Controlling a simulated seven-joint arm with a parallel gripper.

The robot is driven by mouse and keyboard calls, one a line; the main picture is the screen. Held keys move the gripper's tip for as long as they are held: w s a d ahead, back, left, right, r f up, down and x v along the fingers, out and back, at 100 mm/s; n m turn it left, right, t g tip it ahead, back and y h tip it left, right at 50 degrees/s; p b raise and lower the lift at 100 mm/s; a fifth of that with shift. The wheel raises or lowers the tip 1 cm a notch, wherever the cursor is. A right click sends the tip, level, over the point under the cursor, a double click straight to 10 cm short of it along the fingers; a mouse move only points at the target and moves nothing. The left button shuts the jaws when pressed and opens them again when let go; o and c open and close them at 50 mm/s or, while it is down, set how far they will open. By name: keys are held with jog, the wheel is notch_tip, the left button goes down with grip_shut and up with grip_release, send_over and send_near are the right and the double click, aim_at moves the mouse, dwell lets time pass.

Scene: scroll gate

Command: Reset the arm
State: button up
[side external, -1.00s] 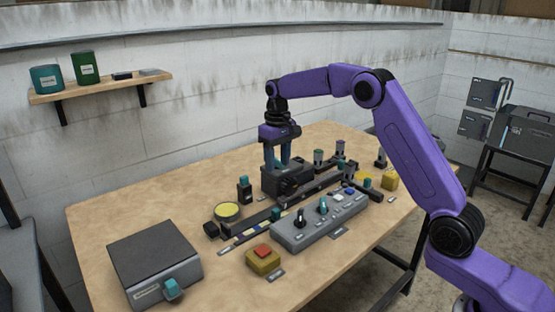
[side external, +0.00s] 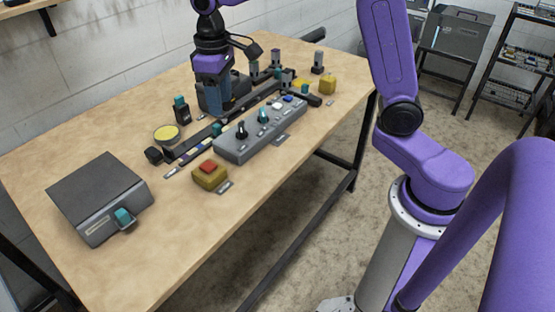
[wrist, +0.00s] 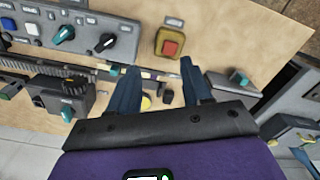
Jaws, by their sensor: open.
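My gripper (side external: 228,106) is open and empty, pointing down over the middle of the table. In the wrist view its two blue fingers (wrist: 160,72) are spread apart with nothing gripped between them. In the side view the fingers stand in front of a dark block (side external: 204,97) and partly hide it. A long dark rail (side external: 196,143) runs beside them; whether the fingertips touch anything I cannot tell. A grey control panel (side external: 232,151) with knobs and buttons lies on the near side of the rail.
A yellow box with a red button (side external: 209,175) and a grey box with a teal knob (side external: 98,195) stand near the front left. The table's (side external: 60,140) left side is mostly bare.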

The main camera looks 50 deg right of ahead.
jog(key=s+d+f+n, duration=0.1)
jog(key=s+d+n, duration=0.1)
jog(key=s, duration=0.7)
jog(key=s+d+f+n, duration=0.1)
jog(key=s+n, duration=0.2)
jog(key=s, duration=0.7)
jog(key=s+d+f+n, duration=0.1)
jog(key=s+d+n, duration=0.1)
jog(key=s, duration=0.8)
jog(key=shift+s+d+f+n, duration=0.2)
jog(key=shift+d+f+n, duration=0.1)
jog(key=shift+c, duration=0.4)
dwell(1.0)
